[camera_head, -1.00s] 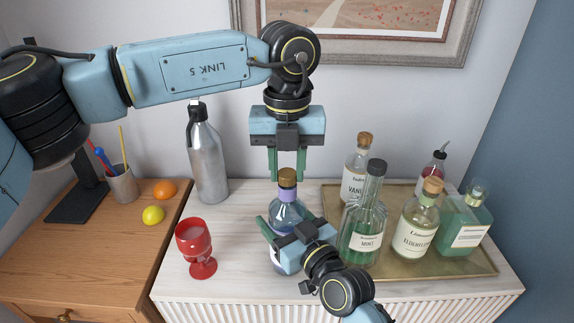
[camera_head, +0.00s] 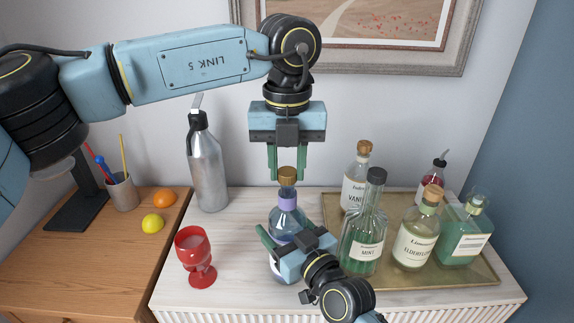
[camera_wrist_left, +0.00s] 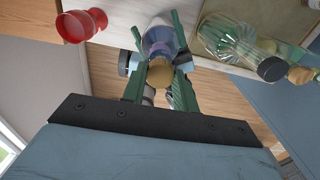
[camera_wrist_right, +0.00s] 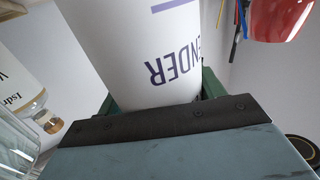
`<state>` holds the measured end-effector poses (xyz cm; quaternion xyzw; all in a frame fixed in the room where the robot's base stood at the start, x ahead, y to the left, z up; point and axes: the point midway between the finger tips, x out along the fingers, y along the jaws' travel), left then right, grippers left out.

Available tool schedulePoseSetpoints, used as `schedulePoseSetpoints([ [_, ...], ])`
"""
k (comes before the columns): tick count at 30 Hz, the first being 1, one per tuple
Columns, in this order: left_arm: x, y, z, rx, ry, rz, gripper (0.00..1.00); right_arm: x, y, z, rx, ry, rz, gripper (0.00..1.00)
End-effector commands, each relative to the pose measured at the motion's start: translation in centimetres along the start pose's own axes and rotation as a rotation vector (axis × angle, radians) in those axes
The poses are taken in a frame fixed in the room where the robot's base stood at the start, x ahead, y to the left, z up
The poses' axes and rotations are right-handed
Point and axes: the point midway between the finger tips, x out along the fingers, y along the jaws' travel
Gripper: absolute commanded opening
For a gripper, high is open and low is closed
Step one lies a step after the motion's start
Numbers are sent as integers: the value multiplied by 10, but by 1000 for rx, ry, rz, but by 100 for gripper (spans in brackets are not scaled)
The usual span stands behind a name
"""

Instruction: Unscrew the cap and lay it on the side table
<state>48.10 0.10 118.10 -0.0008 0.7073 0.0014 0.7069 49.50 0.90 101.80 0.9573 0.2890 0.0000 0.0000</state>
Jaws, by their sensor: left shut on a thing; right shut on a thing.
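The lavender bottle (camera_head: 284,222) stands upright on the white side table (camera_head: 235,225). It is clear with a purple neck band, and its label partly shows in the right wrist view (camera_wrist_right: 150,50). My left gripper (camera_head: 287,178) points straight down, shut on the brown cap (camera_head: 287,176). The cap also shows between the fingers in the left wrist view (camera_wrist_left: 160,73).
A gold tray (camera_head: 440,280) on the right holds several bottles, the mint bottle (camera_head: 364,235) closest. A red goblet (camera_head: 195,255) stands left, with a grey flask (camera_head: 207,165) behind. The wooden desk (camera_head: 100,255) holds a lemon (camera_head: 153,223), an orange (camera_head: 165,197) and a pen cup (camera_head: 122,192).

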Motion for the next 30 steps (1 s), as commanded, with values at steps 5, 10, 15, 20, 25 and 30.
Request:
schedulePoseSetpoints([
  [5, -3, 0, 0, 0, -1, 0, 2, 0, 0, 2, -1, -4, 0, 4],
  [10, -20, 0, 0, 0, -3, 0, 2, 0, 0, 2, -1, -4, 0, 4],
  [15, -38, 0, 0, 0, -1, 0, 2, 0, 0, 2, -1, -4, 0, 4],
  [20, -40, 0, 0, 0, 0, 0, 2, 0, 0, 2, -1, -4, 0, 4],
  [25, -40, 0, 0, 0, 0, 0, 2, 0, 0, 1, -1, -3, 0, 83],
  [30, -40, 0, 0, 0, 0, 0, 2, 0, 0, 1, -1, -2, 0, 93],
])
